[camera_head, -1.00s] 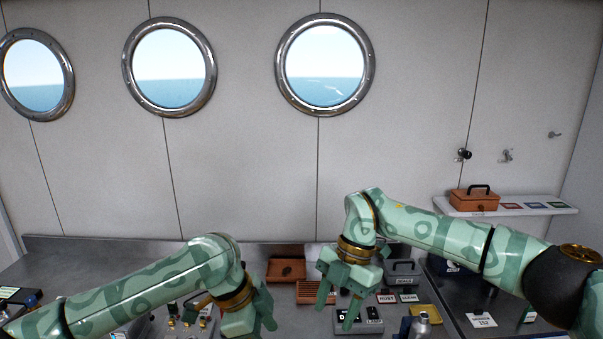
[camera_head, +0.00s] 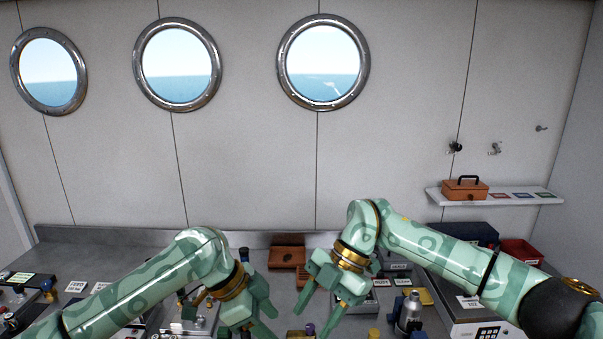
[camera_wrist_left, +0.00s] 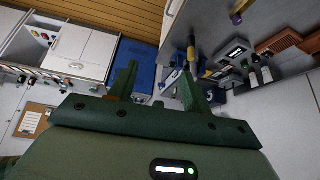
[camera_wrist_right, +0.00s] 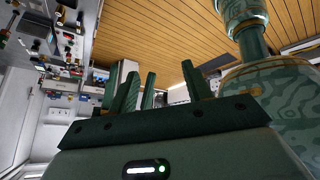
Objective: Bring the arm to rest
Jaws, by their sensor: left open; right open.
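My left gripper (camera_head: 262,312) is over the front middle of the counter in the head view, its arm coming in from the left. Its fingers are apart in the left wrist view (camera_wrist_left: 158,82), with nothing held between them. My right gripper (camera_head: 318,310) is close to its right, pointing down and slightly left. In the right wrist view its fingers (camera_wrist_right: 165,88) are spread and no held object shows. Both arms are bent over the counter. What lies directly beneath the grippers is partly hidden.
A wall shelf (camera_head: 535,198) at right carries an orange-brown box (camera_head: 465,188). Space above the counter's back is clear.

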